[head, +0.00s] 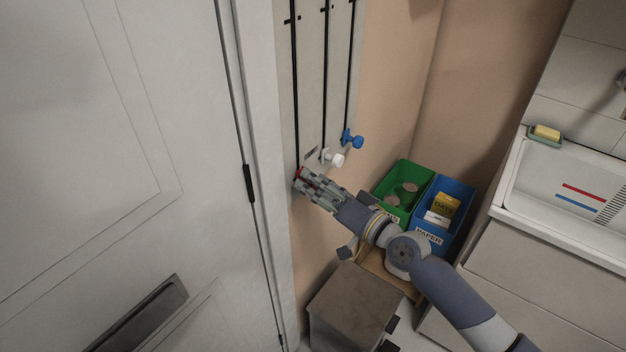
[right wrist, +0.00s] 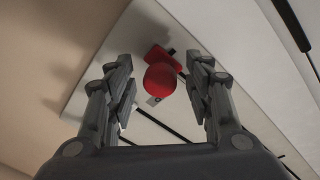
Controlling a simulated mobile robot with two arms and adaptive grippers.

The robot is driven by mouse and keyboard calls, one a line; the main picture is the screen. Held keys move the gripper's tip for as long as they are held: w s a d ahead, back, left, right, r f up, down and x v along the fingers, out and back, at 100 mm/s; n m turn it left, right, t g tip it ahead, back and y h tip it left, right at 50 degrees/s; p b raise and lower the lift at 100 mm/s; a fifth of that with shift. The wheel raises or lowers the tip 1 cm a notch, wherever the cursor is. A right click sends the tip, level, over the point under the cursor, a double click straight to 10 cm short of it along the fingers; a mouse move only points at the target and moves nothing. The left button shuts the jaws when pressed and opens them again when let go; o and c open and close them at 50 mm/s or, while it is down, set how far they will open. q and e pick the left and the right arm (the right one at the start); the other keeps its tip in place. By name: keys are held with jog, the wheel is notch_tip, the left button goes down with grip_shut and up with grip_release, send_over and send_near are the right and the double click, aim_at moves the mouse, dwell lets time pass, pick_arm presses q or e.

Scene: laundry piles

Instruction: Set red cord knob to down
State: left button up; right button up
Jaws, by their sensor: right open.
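The red cord knob (right wrist: 160,80) is in the right wrist view, between the open fingers of my right gripper (right wrist: 160,85). In the head view only a bit of the red knob (head: 298,173) shows at the bottom of the leftmost black cord track (head: 295,90), mostly hidden by the right gripper (head: 309,180). In the wrist view the fingers stand apart on both sides of the knob, with gaps visible. The white knob (head: 334,158) and the blue knob (head: 354,140) sit low on the tracks to the right. My left gripper is out of view.
A white door (head: 120,130) stands close on the left. Below and right of my arm are a green bin (head: 422,172) and a blue bin (head: 458,188), a grey-brown box (head: 352,305), and a white sink (head: 515,190) with a yellow sponge (head: 546,132).

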jog(key=shift+w+a, duration=0.4)
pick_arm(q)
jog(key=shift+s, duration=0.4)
